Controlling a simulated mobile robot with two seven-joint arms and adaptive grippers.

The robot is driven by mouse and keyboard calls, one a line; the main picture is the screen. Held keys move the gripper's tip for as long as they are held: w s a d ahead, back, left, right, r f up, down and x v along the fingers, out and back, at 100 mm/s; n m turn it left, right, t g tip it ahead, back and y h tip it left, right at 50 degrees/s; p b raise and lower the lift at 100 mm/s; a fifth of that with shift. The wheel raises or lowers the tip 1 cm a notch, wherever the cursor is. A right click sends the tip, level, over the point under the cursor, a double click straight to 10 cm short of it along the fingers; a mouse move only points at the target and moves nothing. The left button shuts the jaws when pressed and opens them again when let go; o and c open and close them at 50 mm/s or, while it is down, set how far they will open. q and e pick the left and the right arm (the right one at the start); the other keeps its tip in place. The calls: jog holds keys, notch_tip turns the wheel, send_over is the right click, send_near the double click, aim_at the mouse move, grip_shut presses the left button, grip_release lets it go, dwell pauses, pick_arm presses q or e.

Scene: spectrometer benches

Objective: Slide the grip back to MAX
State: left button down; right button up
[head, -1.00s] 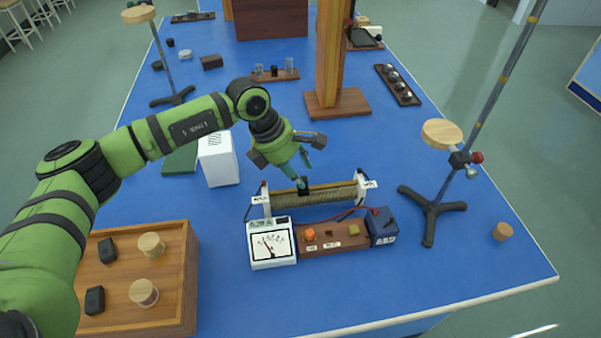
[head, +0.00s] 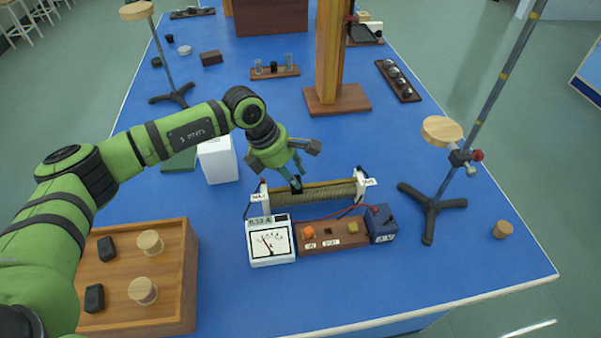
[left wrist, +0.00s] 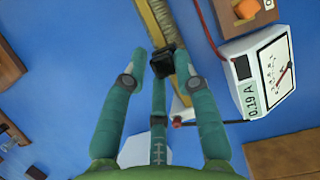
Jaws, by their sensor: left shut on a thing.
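The rheostat (head: 325,194) lies across the bench, a wound tube between two white end supports with a small label at each end. Its black sliding grip (head: 296,187) stands left of the tube's middle, nearer the left support. My left gripper (head: 296,176) reaches down from behind and is shut on the grip. In the left wrist view the black grip (left wrist: 163,60) sits between my teal fingertips. The ammeter (head: 270,242) in front of the left end reads about 0.19 A in the left wrist view (left wrist: 262,78). My right gripper is not in view.
A wooden switch board (head: 335,243) and blue supply box (head: 382,224) stand right of the meter, joined by red leads. A tripod stand (head: 432,205) is at the right. A white block (head: 218,160) is at left, and a wooden tray (head: 186,270) is at front left.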

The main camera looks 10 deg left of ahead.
pick_arm(q)
jog(key=a, duration=0.1)
jog(key=s+a, duration=0.1)
jog(key=a, duration=0.1)
jog(key=s+a+b, duration=0.1)
jog(key=shift+s+a+f, duration=0.2)
jog(key=shift+s+a, duration=0.05)
jog(key=shift+a, duration=0.05)
jog(key=shift+d, duration=0.1)
jog(key=c, duration=1.1)
grip_release()
jog(key=shift+s+r, duration=0.15)
jog(key=shift+r, duration=0.15)
jog(key=shift+a+r, duration=0.2)
jog(key=shift+r, duration=0.05)
jog(key=v, duration=1.1)
jog(key=shift+r, duration=0.15)
